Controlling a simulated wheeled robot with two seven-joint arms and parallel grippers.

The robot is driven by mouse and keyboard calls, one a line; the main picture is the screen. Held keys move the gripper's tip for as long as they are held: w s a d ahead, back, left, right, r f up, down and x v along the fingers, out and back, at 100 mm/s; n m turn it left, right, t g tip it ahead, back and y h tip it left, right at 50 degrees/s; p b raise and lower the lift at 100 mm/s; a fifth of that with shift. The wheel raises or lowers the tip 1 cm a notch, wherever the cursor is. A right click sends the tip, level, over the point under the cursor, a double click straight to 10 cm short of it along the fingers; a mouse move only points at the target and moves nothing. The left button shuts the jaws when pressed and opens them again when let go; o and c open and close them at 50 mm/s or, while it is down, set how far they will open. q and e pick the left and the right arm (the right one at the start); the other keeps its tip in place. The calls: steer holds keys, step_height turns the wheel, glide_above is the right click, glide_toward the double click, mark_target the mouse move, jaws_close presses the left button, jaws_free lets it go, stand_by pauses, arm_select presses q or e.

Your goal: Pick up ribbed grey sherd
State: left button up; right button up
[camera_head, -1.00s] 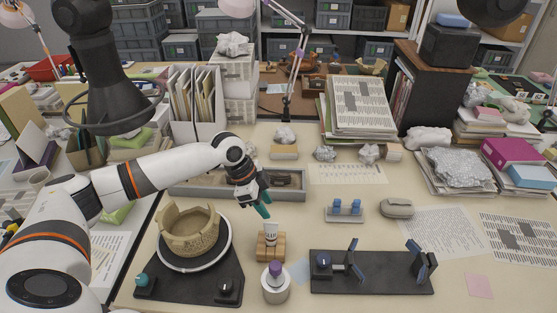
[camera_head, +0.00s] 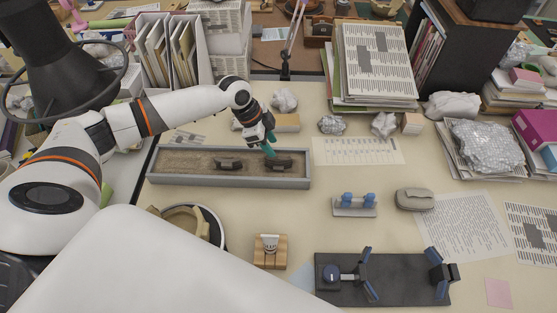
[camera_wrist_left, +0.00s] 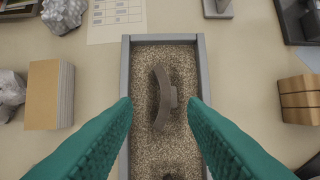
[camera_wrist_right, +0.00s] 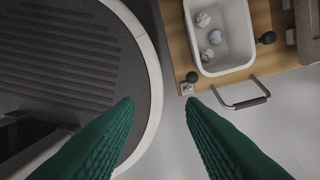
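A grey tray of sand (camera_head: 180,166) holds two dark grey-brown curved sherds, a right one (camera_head: 279,164) and a left one (camera_head: 229,163). I cannot make out ribs clearly on either. In the left wrist view, one curved sherd with a small block-like bump on its side (camera_wrist_left: 162,95) lies on the sand between my fingers' lines. Another sherd (camera_wrist_left: 172,177) is cut off at the bottom edge. My left gripper (camera_head: 268,146) is open and empty above the tray's right part, by the right sherd. My right gripper (camera_wrist_right: 160,100) is open and empty, away from the table.
Crumpled foil lumps (camera_head: 332,124) and a card stack (camera_head: 286,122) stand behind the tray. A wooden block with a small tube (camera_head: 270,251), a partly hidden pot (camera_head: 183,223) and a black clamp base (camera_head: 395,282) are in front. The right wrist view shows a white bin (camera_wrist_right: 222,40).

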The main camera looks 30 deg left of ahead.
mark_target(275, 158)
arm_select(q)
steer(key=shift+x, duration=0.75)
steer(key=shift+f, duration=0.4)
steer(key=x, duration=0.1)
steer(key=p+x, duration=0.1)
steer(key=x, duration=0.1)
steer(key=shift+s+d+f, duration=0.15)
steer(key=shift+s+f, duration=0.15)
steer(key=shift+w+d+f, duration=0.1)
steer(key=shift+f, duration=0.35)
steer(key=c, duration=0.8)
arm_select(e)
steer(key=shift+w+a+r, duration=0.2)
steer(key=shift+w+r, duration=0.05)
steer(key=shift+r, duration=0.2)
steer(key=shift+w+a+r, duration=0.15)
steer(key=shift+w+r, duration=0.1)
steer(key=shift+r, duration=0.15)
